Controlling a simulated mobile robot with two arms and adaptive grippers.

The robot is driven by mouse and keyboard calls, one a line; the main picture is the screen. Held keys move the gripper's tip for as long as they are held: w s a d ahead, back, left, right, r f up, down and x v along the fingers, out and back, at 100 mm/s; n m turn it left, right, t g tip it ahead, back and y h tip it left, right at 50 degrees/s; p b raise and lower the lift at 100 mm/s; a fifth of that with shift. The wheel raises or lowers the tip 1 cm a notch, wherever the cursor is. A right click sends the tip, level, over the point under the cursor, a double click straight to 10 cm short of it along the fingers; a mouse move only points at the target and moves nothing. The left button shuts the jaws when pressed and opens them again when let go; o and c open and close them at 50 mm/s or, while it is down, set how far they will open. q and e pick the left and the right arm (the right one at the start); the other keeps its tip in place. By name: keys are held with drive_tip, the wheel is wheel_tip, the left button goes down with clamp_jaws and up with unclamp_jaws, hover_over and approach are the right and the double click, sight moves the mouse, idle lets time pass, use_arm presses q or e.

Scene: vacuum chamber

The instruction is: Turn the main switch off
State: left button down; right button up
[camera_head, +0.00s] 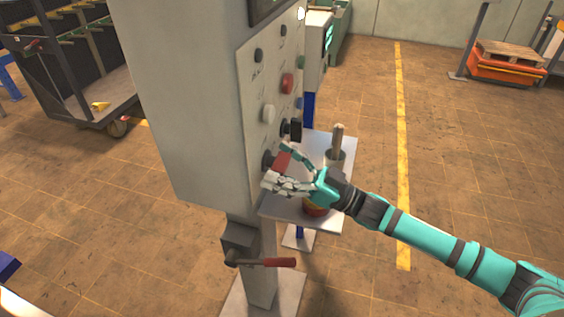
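The main switch, a red rotary handle on a dark base (281,161), sits low on the front panel of a grey control cabinet (190,110). My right gripper (279,165) reaches it from the right. Its fingers are spread, one above the red handle and the others below it. I cannot tell whether they touch the handle. The fingers and the viewing angle partly hide the switch and its exact setting. My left gripper is not in view.
Above the switch are a black knob (292,130), a white button (268,113) and a red button (287,83). A metal shelf (335,215) lies below my gripper, with a cylindrical holder (335,157) on it. A red-handled lever (265,262) sticks out from the post.

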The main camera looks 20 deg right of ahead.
drive_tip(key=c, duration=1.1)
drive_tip(key=n+g+b, duration=0.1)
drive_tip(key=n, duration=0.1)
drive_tip(key=n+g+y+b, duration=0.1)
drive_tip(key=n+b, duration=0.1)
drive_tip(key=n, duration=0.1)
drive_tip(key=shift+f+n+g, duration=0.15)
drive_tip(key=shift+n+g, duration=0.15)
drive_tip(key=shift+g, duration=0.1)
drive_tip(key=n+g+b, duration=0.1)
drive_tip(key=n, duration=0.2)
drive_tip(key=n+g+b, duration=0.1)
drive_tip(key=n, duration=0.2)
drive_tip(key=shift+g, duration=0.4)
drive_tip(key=n+g+b, duration=0.1)
drive_tip(key=n, duration=0.2)
drive_tip(key=n+g, duration=0.1)
drive_tip(key=n, duration=0.1)
drive_tip(key=shift+n+h+b, duration=0.3)
drive_tip(key=shift+n+b, duration=0.05)
drive_tip(key=shift+n, duration=0.05)
drive_tip(key=n, duration=0.2)
drive_tip(key=n+g+h, duration=0.1)
drive_tip(key=n, duration=0.1)
drive_tip(key=shift+n+g+h+b, duration=0.3)
drive_tip(key=shift+n+b, duration=0.1)
